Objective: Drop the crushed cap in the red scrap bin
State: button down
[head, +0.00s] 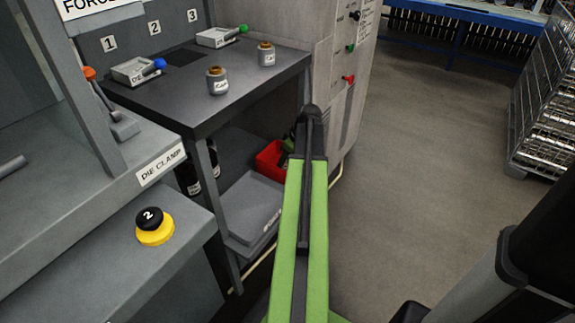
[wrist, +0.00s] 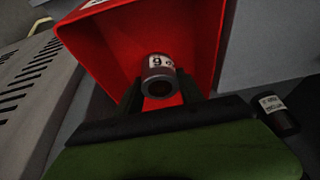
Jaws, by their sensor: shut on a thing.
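The red scrap bin (wrist: 105,55) fills the upper middle of the wrist view, and I look into its open inside. In the head view the bin (head: 268,160) is on the low shelf under the dark bench, partly hidden by my green arm. The crushed cap (wrist: 158,65) is a small brownish-grey cylinder with a white label and a dark round end. My gripper (wrist: 158,97) is shut on the cap, with one dark finger on each side. The cap shows in front of the bin's inside; its height over the bin's floor is hard to tell.
A dark labelled bottle (wrist: 280,118) is right of the bin. A grey vented panel (wrist: 35,85) is on its left. Two labelled grey pieces (head: 217,82) (head: 266,55) stand on the dark bench top (head: 240,88).

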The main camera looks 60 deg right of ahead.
notch_tip(320, 180, down, 2)
jog(key=shift+f+b, duration=0.25)
jog(key=shift+b, duration=0.3)
jog(key=shift+r, duration=0.2)
jog(key=shift+f, duration=0.15)
jog(key=c, duration=0.7)
grip_release()
jog(key=shift+c, duration=0.2)
jog(key=shift+s+r+p, duration=0.1)
jog(key=shift+r+p, duration=0.4)
jog(key=shift+p, duration=0.05)
jog(key=p+v, duration=1)
jog(key=v, duration=0.1)
jog(key=shift+s, duration=0.2)
